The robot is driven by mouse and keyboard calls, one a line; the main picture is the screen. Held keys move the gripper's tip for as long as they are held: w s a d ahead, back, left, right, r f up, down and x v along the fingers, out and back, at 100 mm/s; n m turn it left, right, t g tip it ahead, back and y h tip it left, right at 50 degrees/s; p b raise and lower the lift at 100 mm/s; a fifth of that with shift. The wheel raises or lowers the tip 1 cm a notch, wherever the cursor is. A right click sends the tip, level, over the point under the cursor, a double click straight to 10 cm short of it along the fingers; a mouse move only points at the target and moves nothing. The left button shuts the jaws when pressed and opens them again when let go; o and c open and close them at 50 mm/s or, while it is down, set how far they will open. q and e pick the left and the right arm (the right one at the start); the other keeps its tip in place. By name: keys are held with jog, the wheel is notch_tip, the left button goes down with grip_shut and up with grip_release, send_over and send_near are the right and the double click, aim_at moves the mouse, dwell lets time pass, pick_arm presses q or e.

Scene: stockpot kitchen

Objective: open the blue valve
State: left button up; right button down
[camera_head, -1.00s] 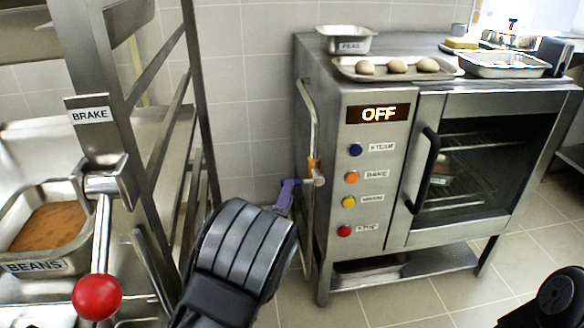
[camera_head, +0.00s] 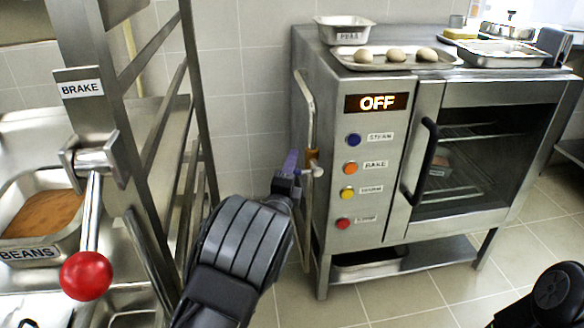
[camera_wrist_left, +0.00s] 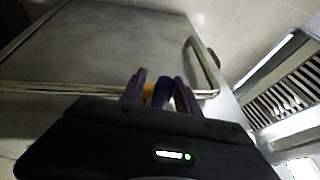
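The blue valve handle (camera_wrist_left: 162,92) shows in the left wrist view, between the two purple fingers of my left gripper (camera_wrist_left: 160,94). The handle is hard to make out there. My right gripper is out of view; only a dark part of my right arm shows at bottom right.
The oven (camera_head: 378,235) has an OFF display (camera_head: 376,103) and several coloured buttons. A tray with buns (camera_head: 440,64) and a peas pan (camera_head: 342,31) stand on top. At left is a steel rack with a red-knobbed brake lever (camera_head: 87,276) and a beans pan (camera_head: 20,252).

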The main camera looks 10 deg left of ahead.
pick_arm(q)
jog(key=shift+c, duration=0.5)
grip_shut()
dwell(0.9)
